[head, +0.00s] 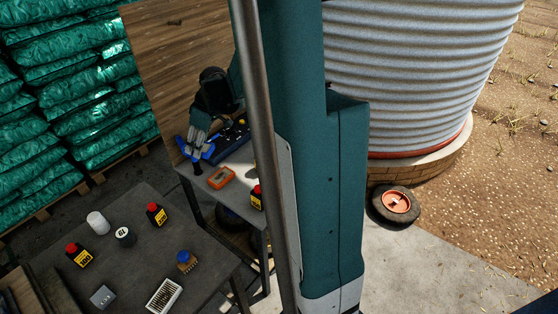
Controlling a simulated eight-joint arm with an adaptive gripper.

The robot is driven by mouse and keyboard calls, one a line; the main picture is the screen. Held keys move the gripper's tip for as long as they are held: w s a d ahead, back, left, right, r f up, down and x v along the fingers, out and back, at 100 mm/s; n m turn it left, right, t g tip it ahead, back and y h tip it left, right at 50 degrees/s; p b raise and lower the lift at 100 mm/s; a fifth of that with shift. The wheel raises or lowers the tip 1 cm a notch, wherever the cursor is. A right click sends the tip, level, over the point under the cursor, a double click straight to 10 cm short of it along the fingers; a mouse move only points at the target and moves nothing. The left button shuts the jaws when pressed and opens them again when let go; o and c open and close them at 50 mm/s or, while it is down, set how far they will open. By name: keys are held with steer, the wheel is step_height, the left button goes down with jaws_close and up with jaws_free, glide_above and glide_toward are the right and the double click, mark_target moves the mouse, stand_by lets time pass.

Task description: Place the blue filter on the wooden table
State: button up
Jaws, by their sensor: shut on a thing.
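A small jar-like item with a blue top (185,258) stands upright on the nearer dark table, apart from my gripper. I cannot make out a clearly wooden tabletop. A plank-like brown surface (165,50) rises behind my gripper.
The dark table (140,270) holds red-capped bottles (157,214), a white cylinder (98,222), a black-and-white can (125,236) and a slotted box (164,296). The far table (238,172) holds an orange device (221,177) and another red-capped bottle. My column hides the middle.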

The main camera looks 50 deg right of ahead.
steer(key=shift+s+d+r+n+g+y+p, duration=0.8)
steer(key=shift+s+d+n+g+y+p, duration=1.65)
steer(key=shift+s+n, duration=4.6)
step_height(320, 180, down, 11)
steer(key=d+h+b, duration=0.1)
steer(key=h+b, duration=0.1)
steer(key=shift+s+d+t, duration=0.2)
steer(key=shift+t, duration=0.15)
steer(key=shift+f+m, duration=0.15)
steer(key=shift+m, duration=0.1)
steer(key=shift+f+b, duration=0.45)
steer(key=shift+f, duration=2.55)
steer(key=shift+f, duration=1.9)
steer(key=shift+f+b, duration=0.1)
steer(key=shift+b, duration=0.25)
